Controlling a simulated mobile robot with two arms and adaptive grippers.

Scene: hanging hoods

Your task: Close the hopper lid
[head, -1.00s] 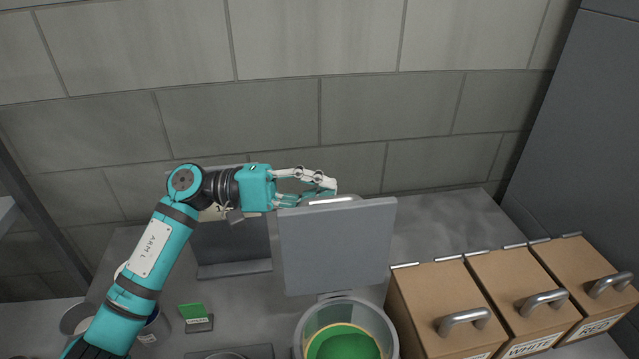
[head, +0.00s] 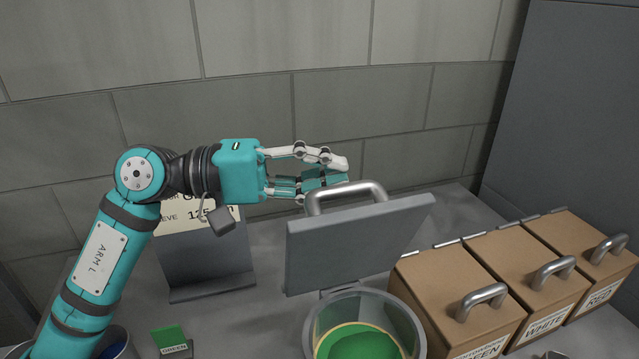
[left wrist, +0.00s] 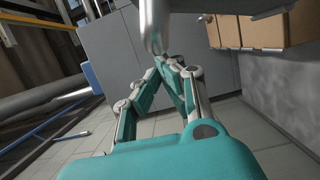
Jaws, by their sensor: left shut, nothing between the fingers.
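The hopper lid (head: 350,245) is a grey square plate, raised open above the hopper and hinged at its back. A metal bar handle (head: 345,195) shows above its upper edge. The round hopper (head: 415,325) is uncovered, with green contents inside. My left gripper (head: 341,172) is shut and empty, pointing right, at the handle behind the lid's upper edge. In the left wrist view the shut fingers (left wrist: 165,65) are close to the handle (left wrist: 152,25); I cannot tell whether they touch. My right gripper is not in view.
Brown lidded bins (head: 460,285) with metal handles stand right of the hopper. A grey sign stand (head: 207,265) is behind my left arm. A small green card (head: 168,338) lies at lower left. The tiled wall (head: 330,100) closes the back; bare counter lies between stand and lid.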

